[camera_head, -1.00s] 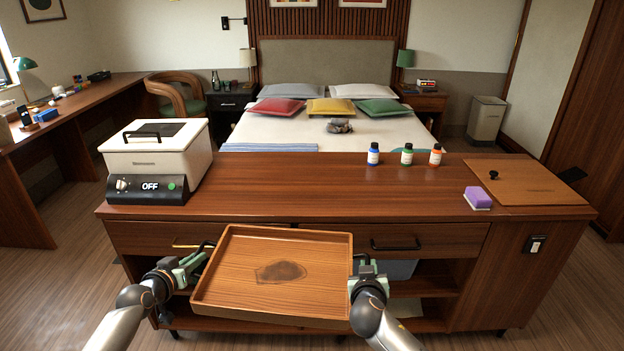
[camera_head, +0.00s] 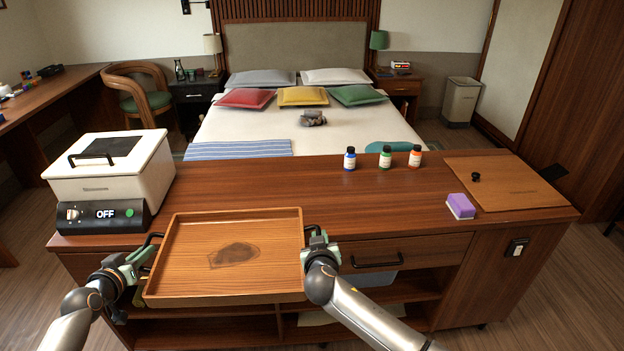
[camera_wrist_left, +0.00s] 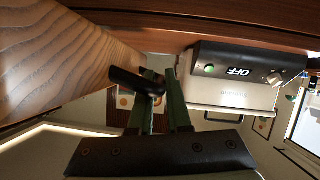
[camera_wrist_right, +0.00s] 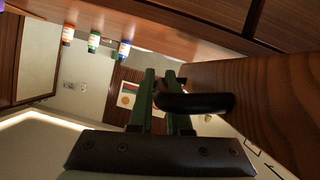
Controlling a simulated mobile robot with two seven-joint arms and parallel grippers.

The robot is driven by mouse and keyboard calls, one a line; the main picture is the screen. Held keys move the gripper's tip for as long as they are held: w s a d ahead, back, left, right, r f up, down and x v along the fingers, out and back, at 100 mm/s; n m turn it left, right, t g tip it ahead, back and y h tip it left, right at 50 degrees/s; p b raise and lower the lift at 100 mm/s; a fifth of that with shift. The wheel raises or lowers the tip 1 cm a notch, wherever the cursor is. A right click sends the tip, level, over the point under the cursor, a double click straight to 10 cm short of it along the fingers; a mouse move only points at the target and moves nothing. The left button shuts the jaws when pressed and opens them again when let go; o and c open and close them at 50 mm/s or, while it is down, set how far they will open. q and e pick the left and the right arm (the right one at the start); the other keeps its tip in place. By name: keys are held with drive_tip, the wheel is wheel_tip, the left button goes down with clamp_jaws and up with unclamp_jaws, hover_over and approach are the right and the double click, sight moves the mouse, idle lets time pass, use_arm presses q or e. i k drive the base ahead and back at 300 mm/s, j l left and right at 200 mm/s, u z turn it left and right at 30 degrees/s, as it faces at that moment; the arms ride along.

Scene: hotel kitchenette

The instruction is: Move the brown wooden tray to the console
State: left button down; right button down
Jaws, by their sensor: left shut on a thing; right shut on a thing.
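The brown wooden tray (camera_head: 190,262) is held up at the front edge of the console (camera_head: 320,192), with its far rim overlapping the console top in the head view. It has a dark stain in its middle and looks empty. My left gripper (camera_head: 140,262) is shut on the tray's black left handle, which shows in the left wrist view (camera_wrist_left: 138,82). My right gripper (camera_head: 314,240) is shut on the right handle, seen in the right wrist view (camera_wrist_right: 200,103). Whether the tray's underside touches the console cannot be told.
A white cooker-like box marked OFF (camera_head: 110,170) stands on the console's left. Blue (camera_head: 349,158), green (camera_head: 385,157) and orange (camera_head: 415,157) bottles stand at the back. A purple sponge (camera_head: 460,206) and a wooden board (camera_head: 505,184) lie on the right. The middle of the top is clear.

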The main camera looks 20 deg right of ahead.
sight(255, 195)
drive_tip(key=i+l, duration=0.25)
drive_tip(key=i, duration=0.25)
drive_tip(key=i+l, duration=0.25)
drive_tip(key=i, duration=0.25)
